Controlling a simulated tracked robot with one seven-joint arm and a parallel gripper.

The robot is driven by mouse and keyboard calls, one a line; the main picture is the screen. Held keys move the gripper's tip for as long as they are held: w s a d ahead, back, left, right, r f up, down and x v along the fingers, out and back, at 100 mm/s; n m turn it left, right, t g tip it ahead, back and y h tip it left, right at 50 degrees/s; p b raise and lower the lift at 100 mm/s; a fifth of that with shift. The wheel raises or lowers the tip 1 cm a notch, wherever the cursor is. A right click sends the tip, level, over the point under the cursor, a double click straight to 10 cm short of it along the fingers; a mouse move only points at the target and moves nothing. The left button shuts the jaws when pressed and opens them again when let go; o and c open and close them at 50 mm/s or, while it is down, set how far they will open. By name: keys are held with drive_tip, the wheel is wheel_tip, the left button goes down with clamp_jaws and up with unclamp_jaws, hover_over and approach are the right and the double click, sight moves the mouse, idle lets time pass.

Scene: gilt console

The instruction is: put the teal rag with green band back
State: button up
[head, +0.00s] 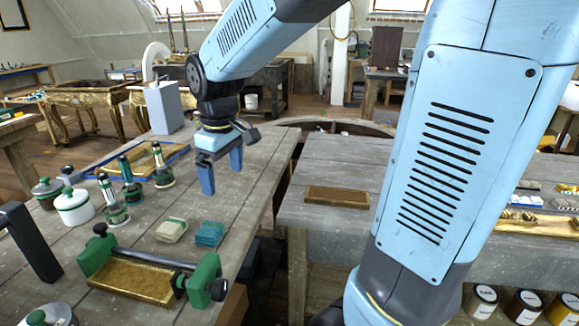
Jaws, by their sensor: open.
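A teal folded rag (209,234) lies on the wooden bench top near its right edge; its band is too small to make out clearly. A cream folded rag (172,230) with a green edge lies just left of it, a small gap between them. My gripper (221,180) is open and empty, fingers pointing down, above the bench and farther back than both rags. It touches neither of them.
A green-ended clamp frame with a gold brush-like block (132,281) is at the front. Several green-and-white bottles and jars (75,206) stand at left. A blue-edged tray (120,168) and grey block (164,108) lie behind. A brown block (337,196) sits on the right bench, across a gap.

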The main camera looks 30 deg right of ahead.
drive_tip(key=s+d+r+m+t, duration=0.2)
drive_tip(key=s+d+m, duration=0.2)
drive_tip(key=s, duration=0.3)
drive_tip(key=s+d+r+m+t, duration=0.2)
drive_tip(key=s+d+r+m, duration=0.1)
drive_tip(key=s+d, duration=0.3)
drive_tip(key=shift+s+d+r+m, duration=0.25)
drive_tip(key=shift+s+m, duration=0.25)
drive_tip(key=shift+s, duration=0.05)
